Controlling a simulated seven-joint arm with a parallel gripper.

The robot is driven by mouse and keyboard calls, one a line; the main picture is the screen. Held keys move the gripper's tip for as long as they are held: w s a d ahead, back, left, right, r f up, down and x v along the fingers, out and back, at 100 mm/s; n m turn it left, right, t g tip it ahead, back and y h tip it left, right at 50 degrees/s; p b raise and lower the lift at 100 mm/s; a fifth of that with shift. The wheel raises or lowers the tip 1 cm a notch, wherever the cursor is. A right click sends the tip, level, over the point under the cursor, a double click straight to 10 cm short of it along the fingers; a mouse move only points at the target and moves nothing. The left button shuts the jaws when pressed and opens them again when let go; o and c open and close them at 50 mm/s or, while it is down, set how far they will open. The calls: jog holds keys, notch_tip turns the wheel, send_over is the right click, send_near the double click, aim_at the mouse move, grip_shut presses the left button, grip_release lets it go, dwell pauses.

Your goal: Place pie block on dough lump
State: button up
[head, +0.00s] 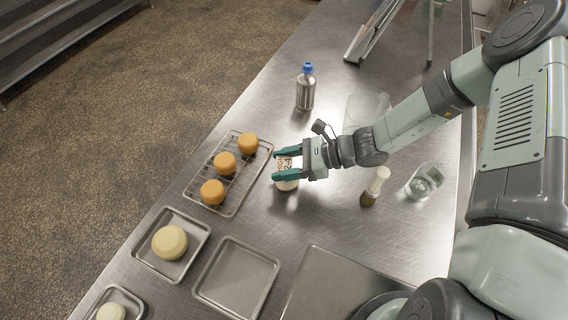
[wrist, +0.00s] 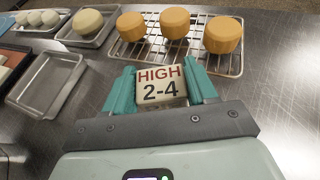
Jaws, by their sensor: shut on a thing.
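My gripper (head: 276,165) is shut on the pie block (head: 285,163), a small cream block lettered HIGH 2-4 in the wrist view (wrist: 161,80). The teal fingers (wrist: 160,68) stand on either side of it. The gripper is over the steel counter, just right of the wire rack; whether the block touches the counter I cannot tell. A large pale dough lump (head: 169,243) sits in a small metal tray (head: 142,258) at lower left in the head view. It also shows at upper left in the wrist view (wrist: 88,22). A smaller pale lump (head: 110,313) is partly cut off below.
A wire rack (head: 228,203) holds three orange-brown pies (head: 225,163). An empty tray (head: 237,279) lies right of the dough tray. A blue-capped bottle (head: 306,90), a brush (head: 375,187) and clear glassware (head: 424,181) stand on the counter around my arm.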

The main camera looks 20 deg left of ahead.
aim_at(290, 164)
jog(key=shift+f, duration=0.25)
jog(key=shift+f, duration=0.15)
jog(key=o, duration=1)
jog(key=shift+o, duration=0.2)
jog(key=v, duration=0.7)
jog(key=shift+w+d+r, duration=0.15)
jog(key=shift+d+r, duration=0.05)
jog(key=shift+r, duration=0.05)
